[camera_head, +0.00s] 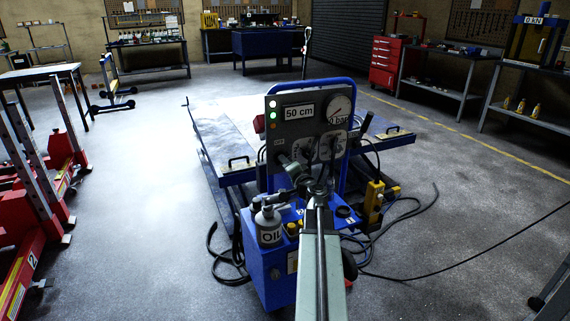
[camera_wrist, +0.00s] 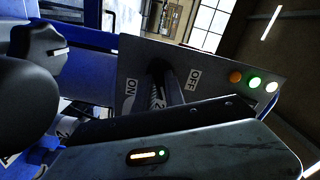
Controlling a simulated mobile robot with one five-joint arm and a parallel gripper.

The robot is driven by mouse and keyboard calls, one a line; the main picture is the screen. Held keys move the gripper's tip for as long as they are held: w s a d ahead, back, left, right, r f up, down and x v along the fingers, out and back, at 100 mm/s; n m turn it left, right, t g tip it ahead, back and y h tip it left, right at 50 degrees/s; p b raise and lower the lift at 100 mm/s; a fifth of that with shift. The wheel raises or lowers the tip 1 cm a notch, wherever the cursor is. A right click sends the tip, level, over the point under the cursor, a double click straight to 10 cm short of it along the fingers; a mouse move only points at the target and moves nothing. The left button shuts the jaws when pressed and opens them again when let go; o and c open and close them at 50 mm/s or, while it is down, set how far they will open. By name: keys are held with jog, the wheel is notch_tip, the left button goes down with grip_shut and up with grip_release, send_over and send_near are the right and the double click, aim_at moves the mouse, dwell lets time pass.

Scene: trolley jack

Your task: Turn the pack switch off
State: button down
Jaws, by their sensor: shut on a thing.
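The grey control panel (camera_head: 310,110) stands upright on the blue jack pack, with a 50 cm display and a round gauge. In the wrist view the pack switch (camera_wrist: 158,73) is a dark part on the panel between the ON label (camera_wrist: 130,88) and the OFF label (camera_wrist: 194,78). My gripper (camera_head: 286,162) reaches the panel's lower left; it also shows in the wrist view (camera_wrist: 168,92), shut on the switch. Its jaws hide much of the switch, so I cannot tell its exact setting. Green and white panel lights (camera_wrist: 262,85) are lit beside an orange one.
A dark knob (camera_wrist: 40,50) is close at the left of the wrist view. An oil bottle (camera_head: 268,225) and a yellow box (camera_head: 374,200) are near the pack. Hoses (camera_head: 225,262) lie on the floor. A red lift (camera_head: 35,215) stands left; the floor between is free.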

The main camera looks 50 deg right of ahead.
jog(key=n, duration=1.2)
jog(key=shift+n, duration=0.3)
dwell(0.3)
jog(key=c, duration=1.4)
grip_release()
